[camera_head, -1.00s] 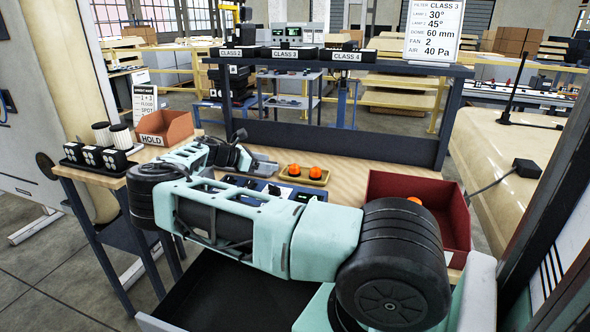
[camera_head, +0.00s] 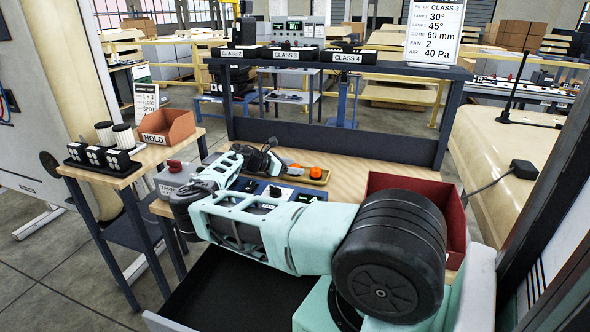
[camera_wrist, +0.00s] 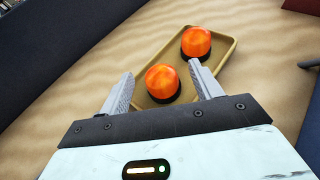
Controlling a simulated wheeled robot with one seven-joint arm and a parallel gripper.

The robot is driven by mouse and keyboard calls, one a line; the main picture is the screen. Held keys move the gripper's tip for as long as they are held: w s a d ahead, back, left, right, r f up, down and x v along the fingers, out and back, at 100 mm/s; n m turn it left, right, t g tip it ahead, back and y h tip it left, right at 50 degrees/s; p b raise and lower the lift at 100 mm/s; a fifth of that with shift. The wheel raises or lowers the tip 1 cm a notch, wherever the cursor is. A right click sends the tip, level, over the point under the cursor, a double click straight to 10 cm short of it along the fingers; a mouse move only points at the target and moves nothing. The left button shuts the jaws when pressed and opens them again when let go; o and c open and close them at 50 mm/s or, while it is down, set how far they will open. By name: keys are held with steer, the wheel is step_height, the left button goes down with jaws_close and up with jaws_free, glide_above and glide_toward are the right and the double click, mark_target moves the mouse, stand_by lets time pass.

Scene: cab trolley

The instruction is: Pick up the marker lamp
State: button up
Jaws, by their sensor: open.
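Two orange domed marker lamps with black bases stand in a shallow tan tray (camera_wrist: 222,56). In the wrist view the nearer lamp (camera_wrist: 162,83) shows between and just beyond the fingertips of my gripper (camera_wrist: 160,85). The farther lamp (camera_wrist: 196,42) stands at the tray's far end, beyond the right finger. My gripper is open, with nothing held. My gripper (camera_head: 272,152) is at the left of the tray there.
A red bin (camera_head: 405,184) stands right of the tray, partly hidden by my arm. A blue panel (camera_head: 285,191) lies in front of the tray. An orange HOLD bin (camera_head: 167,126) and lamp parts stand on the left side table. A dark rail (camera_head: 330,137) runs behind the bench.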

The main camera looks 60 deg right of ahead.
steer(key=c, duration=1)
steer(key=shift+c, duration=0.2)
